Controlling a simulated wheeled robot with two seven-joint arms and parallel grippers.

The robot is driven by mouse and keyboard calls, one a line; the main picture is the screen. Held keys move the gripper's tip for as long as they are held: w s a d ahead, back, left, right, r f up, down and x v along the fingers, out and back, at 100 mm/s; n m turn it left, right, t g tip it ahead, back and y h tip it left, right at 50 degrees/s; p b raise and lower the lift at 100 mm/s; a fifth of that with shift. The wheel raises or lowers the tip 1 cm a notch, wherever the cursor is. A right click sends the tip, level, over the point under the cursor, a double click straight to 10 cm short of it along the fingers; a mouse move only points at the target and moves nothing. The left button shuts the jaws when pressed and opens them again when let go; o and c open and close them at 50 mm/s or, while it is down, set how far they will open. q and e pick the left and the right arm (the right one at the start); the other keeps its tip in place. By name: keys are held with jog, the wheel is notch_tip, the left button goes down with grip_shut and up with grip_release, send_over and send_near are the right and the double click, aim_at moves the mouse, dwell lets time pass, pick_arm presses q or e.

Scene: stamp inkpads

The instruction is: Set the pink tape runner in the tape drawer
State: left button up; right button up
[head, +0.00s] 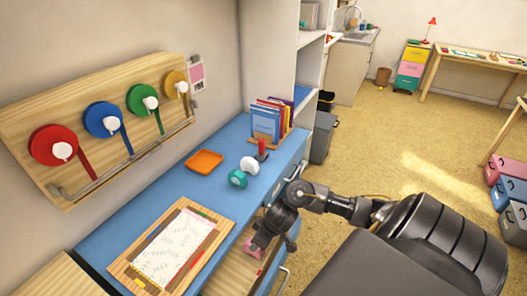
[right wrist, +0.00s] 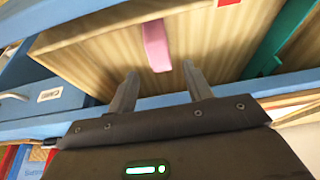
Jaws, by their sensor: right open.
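The pink tape runner (right wrist: 156,46) shows in the right wrist view inside an open drawer with a wood-grain inside (right wrist: 100,55). It is just beyond my right fingertips, apart from them. In the head view a bit of pink (head: 250,247) shows beside my right gripper (head: 262,236), over the open drawer (head: 226,280) at the blue counter's front. My right gripper is open, its two fingers apart with nothing between them in the right wrist view (right wrist: 160,74). My left gripper is not in view.
A red piece (right wrist: 228,2) and a teal piece (right wrist: 290,42) show at the drawer's right in the wrist view. On the blue counter are a board with paper (head: 172,250), an orange tray (head: 204,162) and a teal-and-white tape item (head: 238,178).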

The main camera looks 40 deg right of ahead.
jog(key=p+v, duration=0.1)
jog(key=v, duration=0.3)
jog(key=shift+s+r, duration=0.15)
jog(key=shift+r, duration=0.15)
jog(key=shift+d, duration=0.1)
